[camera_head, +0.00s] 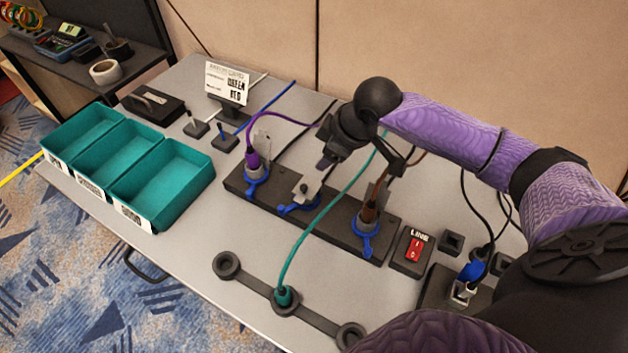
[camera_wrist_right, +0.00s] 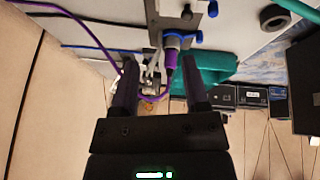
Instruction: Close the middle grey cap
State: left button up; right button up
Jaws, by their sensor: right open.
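The middle grey cap (camera_head: 306,188) is on the black socket strip (camera_head: 235,183), between the purple plug (camera_head: 252,160) and the brown plug (camera_head: 370,211). It looks low over its socket, with a dark knob on it and a blue lever (camera_head: 298,208) beside it; whether it is fully down I cannot tell. My right gripper (camera_head: 326,163) is open, just above and behind the cap, apart from it as far as I can see. In the right wrist view its open fingers (camera_wrist_right: 160,88) have the purple cable between them in the picture. My left gripper is not in view.
A teal cable (camera_head: 330,207) arches close by the middle cap to a black holder bar (camera_head: 312,318) in front. Teal bins (camera_head: 180,205) stand at the left, a red LINE switch (camera_head: 413,249) at the right. A sign (camera_head: 226,84) stands behind.

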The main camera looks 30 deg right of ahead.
aim_at(305, 188)
jog(key=shift+m+g+y, duration=0.6)
jog(key=shift+m, duration=0.3)
jog(key=b+x, duration=0.1)
jog(key=x, duration=0.1)
jog(key=s+a+b+x, duration=0.1)
jog(key=b+x, duration=0.1)
jog(key=x, duration=0.1)
jog(key=b+x, duration=0.1)
jog(key=x, duration=0.2)
jog(key=shift+a+f, duration=0.35)
jog(key=shift+f, duration=0.1)
grip_shut()
jog(key=shift+s+a+h+p, duration=0.15)
jog(key=shift+h+p, duration=0.25)
jog(key=shift+p, duration=0.75)
jog(key=shift+f, duration=0.15)
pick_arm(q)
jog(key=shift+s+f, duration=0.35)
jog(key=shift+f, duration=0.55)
